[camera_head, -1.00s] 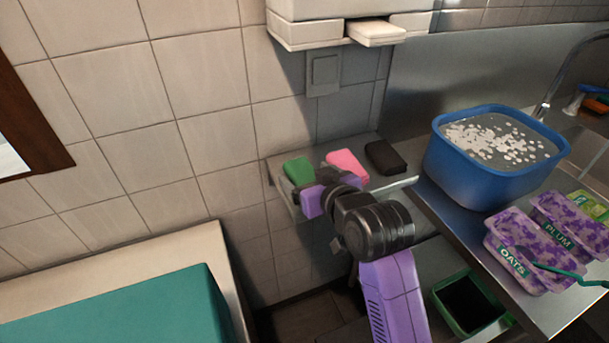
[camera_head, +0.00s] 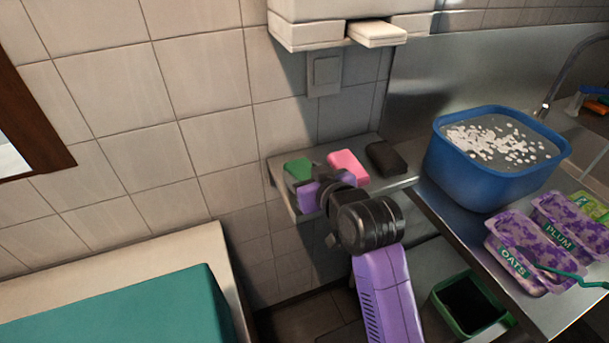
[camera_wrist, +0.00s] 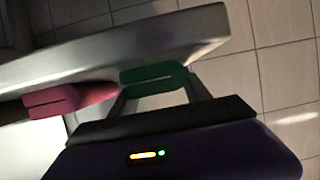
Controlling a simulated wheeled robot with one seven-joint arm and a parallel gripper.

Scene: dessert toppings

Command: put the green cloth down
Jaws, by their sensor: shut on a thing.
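The green cloth (camera_head: 297,168) is at the left end of the wall shelf (camera_head: 284,199), left of the pink cloth (camera_head: 348,164). My gripper (camera_head: 299,181) is at its near side, and my wrist hides part of the shelf front. In the wrist view, the green cloth (camera_wrist: 153,77) sits between the two fingertips of my gripper (camera_wrist: 157,90), which are shut on it. It looks folded, with a slit along its side. It is level with or just over the shelf top; I cannot tell whether it touches.
A dark brown cloth (camera_head: 386,158) lies right of the pink one. A blue tub (camera_head: 482,183) of water with white bits stands on the steel counter at right, beside purple tubs (camera_head: 520,250). A dispenser (camera_head: 309,36) hangs above the shelf. A teal-topped block (camera_head: 120,310) is lower left.

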